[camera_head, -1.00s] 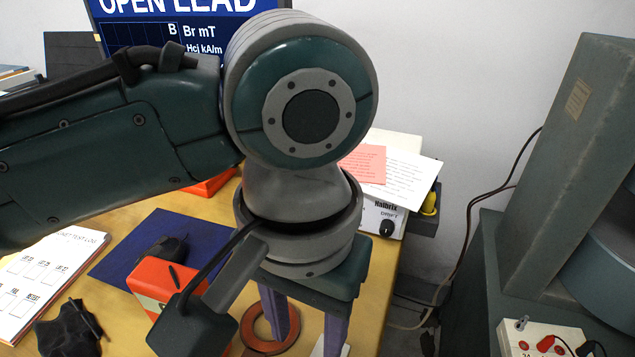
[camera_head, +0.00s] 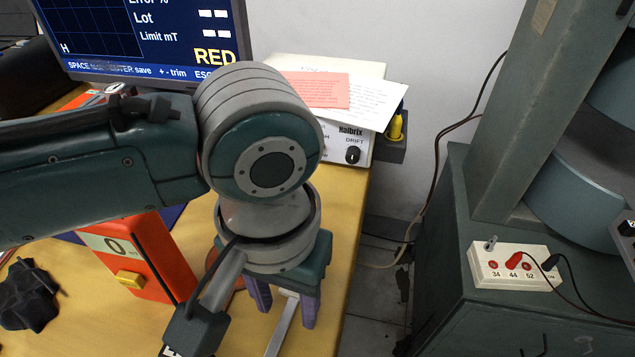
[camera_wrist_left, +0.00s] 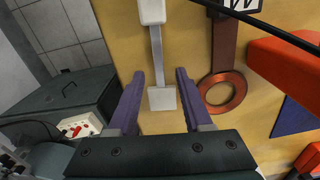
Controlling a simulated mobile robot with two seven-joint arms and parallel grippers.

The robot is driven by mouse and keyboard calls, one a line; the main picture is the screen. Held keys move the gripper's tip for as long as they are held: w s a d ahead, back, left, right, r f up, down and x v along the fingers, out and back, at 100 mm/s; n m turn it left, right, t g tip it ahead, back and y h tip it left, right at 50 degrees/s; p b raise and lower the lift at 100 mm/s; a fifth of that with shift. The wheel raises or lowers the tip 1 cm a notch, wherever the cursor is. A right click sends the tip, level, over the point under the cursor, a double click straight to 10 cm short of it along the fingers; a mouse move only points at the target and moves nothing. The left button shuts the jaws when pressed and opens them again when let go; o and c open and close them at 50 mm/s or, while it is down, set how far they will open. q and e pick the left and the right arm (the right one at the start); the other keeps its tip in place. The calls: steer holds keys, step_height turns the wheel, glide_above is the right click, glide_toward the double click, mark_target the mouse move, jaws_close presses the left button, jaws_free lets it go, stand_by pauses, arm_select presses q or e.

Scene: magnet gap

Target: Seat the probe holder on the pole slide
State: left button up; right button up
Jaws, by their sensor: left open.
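A thin metal bar with a white block (camera_wrist_left: 152,11) at one end and a pale square (camera_wrist_left: 162,99) at the other lies over the table; it looks like the probe holder. Part of the bar (camera_head: 283,325) shows in the head view. My left gripper (camera_head: 283,305) points down over the table near its right edge. In the left wrist view its purple fingers (camera_wrist_left: 161,75) are open on either side of the bar, apart from it. The grey-green magnet's round pole (camera_head: 575,195) stands at right. I cannot clearly make out the pole slide. My right gripper is not in view.
A copper ring (camera_wrist_left: 222,92) lies beside one finger. An orange meter (camera_head: 150,255) stands left of the gripper. A white instrument (camera_head: 345,145) with papers is behind. A white switch box (camera_head: 512,267) with cables sits on the magnet's cabinet, across a floor gap from the table.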

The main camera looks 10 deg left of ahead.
arm_select(q)
steer(key=shift+f, duration=0.15)
jaws_close()
stand_by(0.4)
stand_by(1.0)
